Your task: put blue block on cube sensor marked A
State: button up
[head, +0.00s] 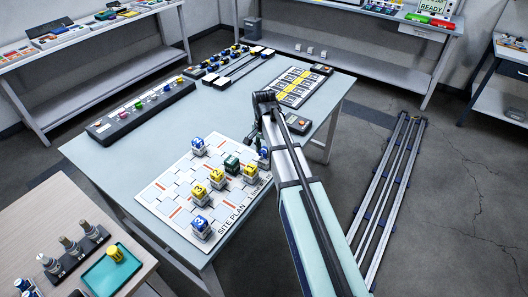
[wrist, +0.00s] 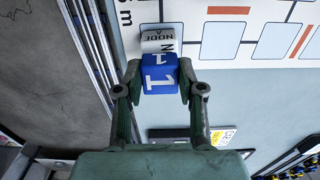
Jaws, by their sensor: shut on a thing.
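A blue block marked 1 (wrist: 158,80) is between the two fingers of my gripper (wrist: 158,76) in the wrist view, and the fingers are shut on its sides. A white cube sensor marked NODE A (wrist: 158,40) shows directly beyond the block, lined up with it. The two meet edge to edge in the picture; I cannot tell whether they touch. In the head view, the held blue block (head: 263,151) is at the board's right edge, partly hidden by my arm, as is the gripper.
The site plan board (head: 163,190) holds several blue, yellow and green blocks on white cubes, including a green one (head: 232,163) close to the left of my gripper. A black-and-yellow panel (head: 296,88) lies behind. A black rack (head: 140,113) stands at the table's left.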

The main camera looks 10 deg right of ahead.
aim_at(264, 151)
jog(key=shift+f, duration=0.85)
jog(key=shift+f, duration=0.1)
jog(key=o, duration=1)
notch_tip(264, 151, up, 12)
jog(key=shift+r+b, duration=0.15)
jog(key=shift+b, duration=0.85)
